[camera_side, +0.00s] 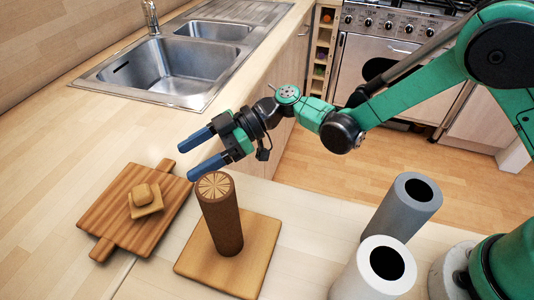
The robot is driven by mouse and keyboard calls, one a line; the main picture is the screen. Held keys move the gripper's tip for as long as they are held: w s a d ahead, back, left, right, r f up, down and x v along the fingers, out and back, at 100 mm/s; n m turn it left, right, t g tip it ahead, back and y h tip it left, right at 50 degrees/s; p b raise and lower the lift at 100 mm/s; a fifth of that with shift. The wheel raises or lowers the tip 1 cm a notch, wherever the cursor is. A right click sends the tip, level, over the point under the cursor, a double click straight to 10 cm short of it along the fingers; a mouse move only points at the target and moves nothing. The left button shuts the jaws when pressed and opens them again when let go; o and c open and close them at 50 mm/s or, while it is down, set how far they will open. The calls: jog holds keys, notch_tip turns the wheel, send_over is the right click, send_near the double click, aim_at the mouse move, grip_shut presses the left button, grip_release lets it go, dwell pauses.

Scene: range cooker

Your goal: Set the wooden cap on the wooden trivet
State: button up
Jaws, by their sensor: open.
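The wooden cap (144,199), a small light square piece with a rounded knob on top, sits on a striped brown board with two handles (113,200). A plain square wooden board (259,236) lies to its right under a tall brown cylinder (224,222). I cannot tell for certain which of the two boards is the trivet. My gripper (190,161) is open and empty, its two blue fingers pointing left. It is up and to the right of the cap in the picture, apart from it, and above the back of the brown cylinder.
The brown cylinder stands upright close to my gripper. A grey hollow cylinder (398,209) and a white one (352,284) stand at the lower right. A sink (185,85) is set in the counter at the back left. The left counter is clear.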

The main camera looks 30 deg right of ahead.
jog(key=s+d+r+m+t+h, duration=0.2)
jog(key=d+m, duration=0.4)
jog(key=d, duration=0.3)
jog(key=s+d+r+m+t+h, duration=0.2)
jog(key=s+d+m+h, duration=0.2)
jog(key=d, duration=0.6)
jog(key=s+d+r+m+t+h, duration=0.2)
jog(key=s+d+m+t+h, duration=0.1)
jog(key=d+m+h, duration=0.4)
jog(key=shift+s+d+m+h, duration=0.4)
jog(key=shift+d+h, duration=0.3)
jog(key=shift+d, duration=0.5)
